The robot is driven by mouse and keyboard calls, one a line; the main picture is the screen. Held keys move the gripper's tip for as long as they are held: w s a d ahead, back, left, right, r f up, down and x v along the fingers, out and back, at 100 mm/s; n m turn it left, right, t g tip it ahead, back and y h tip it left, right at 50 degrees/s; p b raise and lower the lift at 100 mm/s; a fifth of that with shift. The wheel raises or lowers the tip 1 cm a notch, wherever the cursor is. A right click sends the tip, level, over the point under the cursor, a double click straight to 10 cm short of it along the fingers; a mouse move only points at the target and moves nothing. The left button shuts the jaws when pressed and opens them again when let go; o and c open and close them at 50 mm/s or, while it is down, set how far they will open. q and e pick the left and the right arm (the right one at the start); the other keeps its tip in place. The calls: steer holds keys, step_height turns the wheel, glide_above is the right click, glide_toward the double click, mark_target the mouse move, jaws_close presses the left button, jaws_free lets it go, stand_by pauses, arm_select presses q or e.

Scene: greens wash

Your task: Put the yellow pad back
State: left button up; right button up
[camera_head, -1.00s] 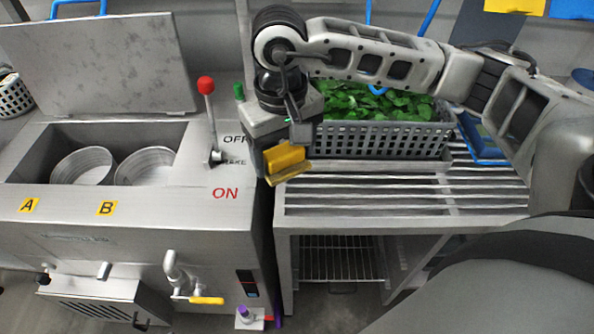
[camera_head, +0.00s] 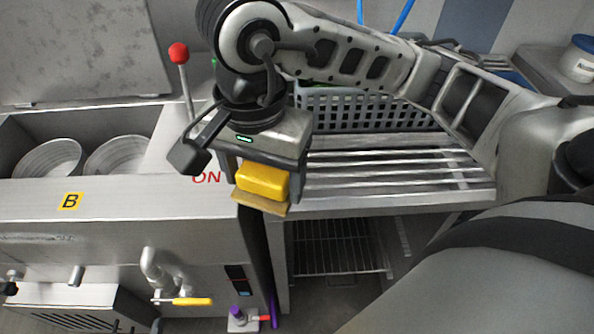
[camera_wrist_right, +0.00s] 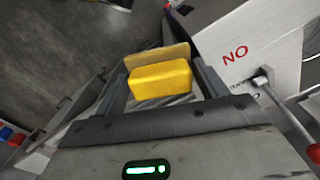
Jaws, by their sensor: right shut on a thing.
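The yellow pad (camera_head: 263,181) is a small block with a tan layer on its lower side. My right gripper (camera_head: 262,178) is shut on it and holds it in the air in front of the gap between the steel machine and the slatted rack. In the right wrist view the pad (camera_wrist_right: 161,79) sits between the two fingers of the right gripper (camera_wrist_right: 160,84), its tan layer showing at the far edge. My left gripper is in neither view.
The steel machine (camera_head: 110,205) has an open lid, round baskets inside (camera_head: 118,155) and a red-knobbed lever (camera_head: 179,54). A grey crate (camera_head: 360,112) stands on the slatted rack (camera_head: 370,180), whose front slats are clear. A wire shelf (camera_head: 338,250) is below.

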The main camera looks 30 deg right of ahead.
steer(key=w+d+f, duration=0.2)
steer(key=d, duration=0.1)
steer(key=w+d+f, duration=0.1)
steer(key=d+f, duration=0.2)
steer(key=w+d+f, duration=0.2)
steer(key=f, duration=0.1)
steer(key=shift+w+d, duration=0.3)
steer(key=shift+d, duration=0.1)
steer(key=f, duration=0.3)
steer(key=shift+w+d+f, duration=0.15)
steer(key=shift+d+f, duration=0.15)
steer(key=shift+f, duration=0.1)
steer(key=shift+f, duration=0.2)
steer(key=o, duration=0.9)
steer(key=shift+r, duration=0.1)
steer(key=shift+o, duration=0.2)
steer(key=shift+r, duration=0.1)
